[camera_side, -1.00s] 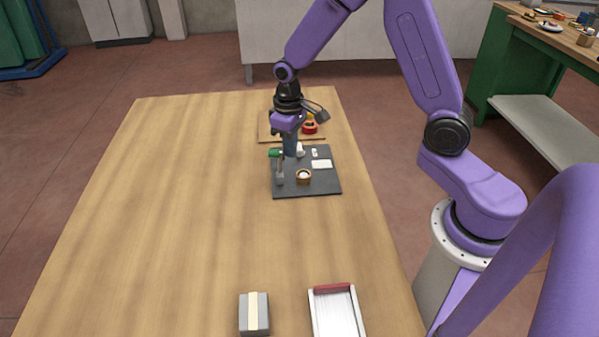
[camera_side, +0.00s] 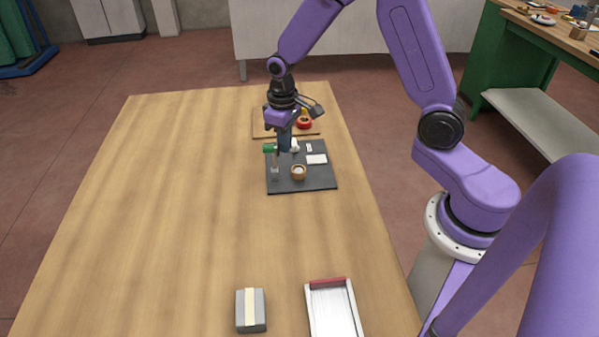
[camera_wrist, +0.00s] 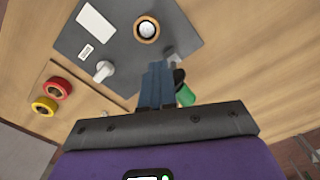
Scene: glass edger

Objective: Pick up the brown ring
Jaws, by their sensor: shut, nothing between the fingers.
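The brown ring (camera_side: 298,172) sits on the dark mat (camera_side: 318,180), around a pale round piece. It also shows near the top of the wrist view (camera_wrist: 147,29), with the pale piece inside its hole. My gripper (camera_side: 285,150) is above the mat, behind the ring in the side view. Its blue fingers (camera_wrist: 158,68) are shut and empty, apart from the ring in the wrist view. A green-topped thing (camera_side: 269,149) with a grey lower part stands beside the fingers; its green end shows in the wrist view (camera_wrist: 186,96). I cannot tell whether the fingers touch it.
A white knob (camera_wrist: 104,70) and white flat pieces (camera_side: 316,159) are on the mat. A wooden board behind holds a red ring (camera_wrist: 58,88) and a yellow ring (camera_wrist: 44,106). A grey box (camera_side: 242,310) and metal tray (camera_side: 333,310) stand at the front. The table's left is clear.

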